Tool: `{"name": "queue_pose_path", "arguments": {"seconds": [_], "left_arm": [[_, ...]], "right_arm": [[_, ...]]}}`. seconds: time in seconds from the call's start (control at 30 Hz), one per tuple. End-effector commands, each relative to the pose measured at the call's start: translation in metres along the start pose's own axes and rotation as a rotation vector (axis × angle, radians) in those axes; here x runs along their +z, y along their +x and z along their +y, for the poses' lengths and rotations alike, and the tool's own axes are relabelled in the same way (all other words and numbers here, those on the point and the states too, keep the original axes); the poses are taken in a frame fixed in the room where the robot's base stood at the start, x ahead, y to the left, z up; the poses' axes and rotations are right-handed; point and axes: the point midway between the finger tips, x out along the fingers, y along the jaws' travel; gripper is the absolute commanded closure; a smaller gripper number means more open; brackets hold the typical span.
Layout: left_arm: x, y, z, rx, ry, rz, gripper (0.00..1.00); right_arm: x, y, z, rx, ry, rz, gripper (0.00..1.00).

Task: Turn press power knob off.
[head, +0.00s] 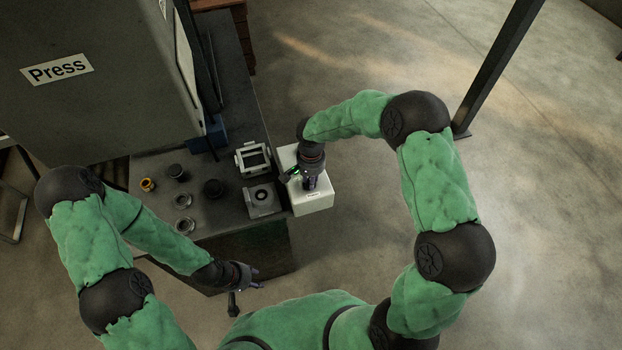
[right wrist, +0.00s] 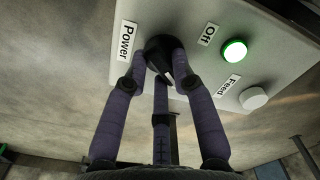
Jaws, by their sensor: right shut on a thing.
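The white control box (head: 318,204) stands at the right end of the dark bench in the head view. In the right wrist view its face (right wrist: 136,74) carries a black knob (right wrist: 157,46) beside the label "Power" (right wrist: 129,41). My right gripper (right wrist: 165,66) is shut on this knob, with fingers on several sides of it; the fingers hide much of the knob. Its pointer direction is hard to tell. In the head view my right gripper (head: 309,183) is over the box. My left gripper (head: 243,290) is open and empty near the bench's front edge.
A lit green button (right wrist: 234,50) near the label "Off" and a white button (right wrist: 253,97) near "Feed" are close to my fingers. The grey press (head: 90,110), a white frame (head: 241,161) and several small parts occupy the bench (head: 222,240).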

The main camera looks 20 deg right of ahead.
Motion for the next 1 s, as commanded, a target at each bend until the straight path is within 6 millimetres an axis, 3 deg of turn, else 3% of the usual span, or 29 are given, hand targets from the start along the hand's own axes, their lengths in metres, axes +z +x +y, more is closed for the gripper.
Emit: {"name": "queue_pose_path", "arguments": {"seconds": [1.0], "left_arm": [[-0.0002,0.0039,-0.0014,0.0,0.0,0.0,0.6]], "right_arm": [[-0.004,-0.0006,-0.0024,0.0,-0.928,0.0,1.0]]}}
